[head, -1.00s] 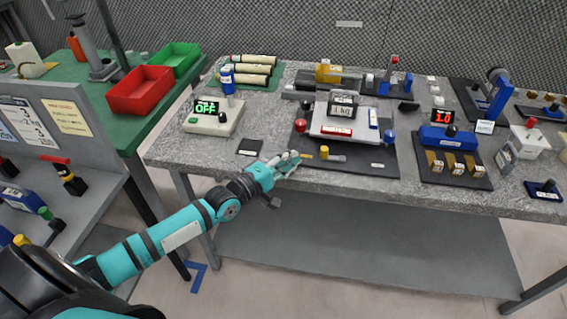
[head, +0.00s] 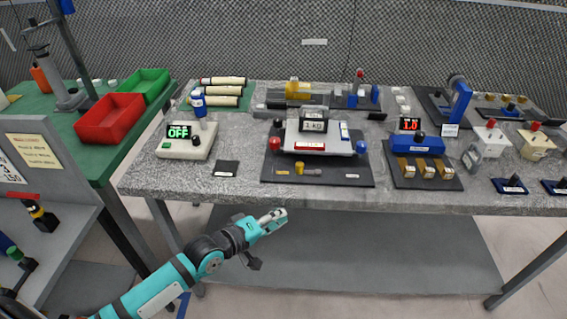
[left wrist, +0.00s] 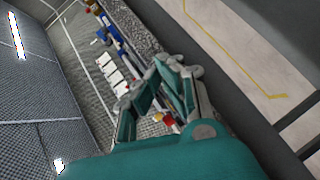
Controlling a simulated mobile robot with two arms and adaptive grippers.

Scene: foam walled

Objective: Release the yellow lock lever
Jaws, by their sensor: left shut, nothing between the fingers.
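The yellow lock lever (head: 299,168) stands as a short yellow knob on the front of a dark base plate (head: 345,179), in front of a light scale-like device (head: 319,139) showing "1 kg". A grey bar runs right from the knob, and a small yellow strip lies to its left. My left gripper (head: 279,215) is shut and empty, in front of the table edge, nearer to me than the lever and apart from it. Its teal fingers also show in the left wrist view (left wrist: 155,92). My right gripper is not in view.
A red ball (head: 274,143) and a blue ball (head: 361,147) flank the device. A box reading OFF (head: 185,148) stands left, a blue block unit (head: 417,145) right. A black square (head: 226,168) lies near the edge. Below is a grey shelf (head: 370,255).

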